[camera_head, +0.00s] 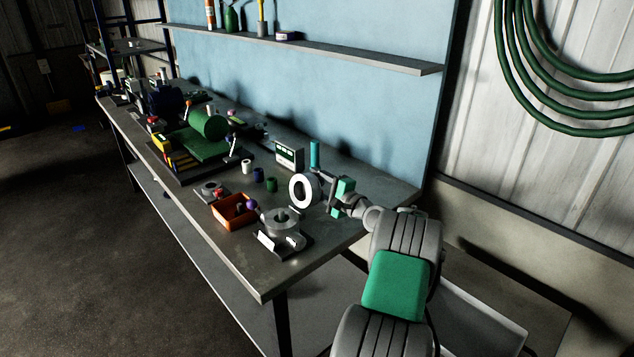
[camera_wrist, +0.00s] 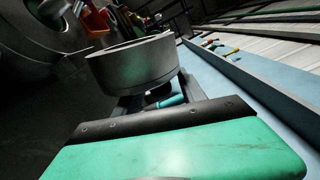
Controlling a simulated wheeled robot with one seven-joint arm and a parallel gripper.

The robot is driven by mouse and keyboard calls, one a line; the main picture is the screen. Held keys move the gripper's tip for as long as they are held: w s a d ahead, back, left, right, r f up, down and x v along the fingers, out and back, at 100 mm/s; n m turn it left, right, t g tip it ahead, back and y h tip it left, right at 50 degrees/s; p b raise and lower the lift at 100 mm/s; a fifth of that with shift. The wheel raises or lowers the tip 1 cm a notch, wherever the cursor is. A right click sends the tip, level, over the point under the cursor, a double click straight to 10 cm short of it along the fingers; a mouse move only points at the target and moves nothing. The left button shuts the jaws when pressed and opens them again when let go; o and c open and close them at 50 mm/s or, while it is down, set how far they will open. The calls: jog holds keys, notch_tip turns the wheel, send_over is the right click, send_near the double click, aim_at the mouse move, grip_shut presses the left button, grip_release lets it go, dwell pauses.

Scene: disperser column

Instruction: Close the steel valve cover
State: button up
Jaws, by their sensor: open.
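The steel valve cover (camera_head: 304,190) is a thick, pale ring standing upright, open, behind and above the round steel valve body (camera_head: 281,222). The body sits on a metal base near the bench's front right end, and its round top shows. My gripper (camera_head: 325,190) is open just right of the cover, behind its right rim. I cannot tell whether it touches the cover. In the wrist view a grey round steel part (camera_wrist: 132,65), which looks like the cover, is close in front of my green gripper body. The fingertips are largely hidden there.
An orange bin (camera_head: 233,212) and a purple ball (camera_head: 252,204) are left of the valve. A green motor (camera_head: 208,124) is further left. Bare bench top (camera_head: 250,273) lies in front.

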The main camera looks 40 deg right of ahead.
jog(key=shift+c, duration=0.3)
grip_shut()
dwell(1.0)
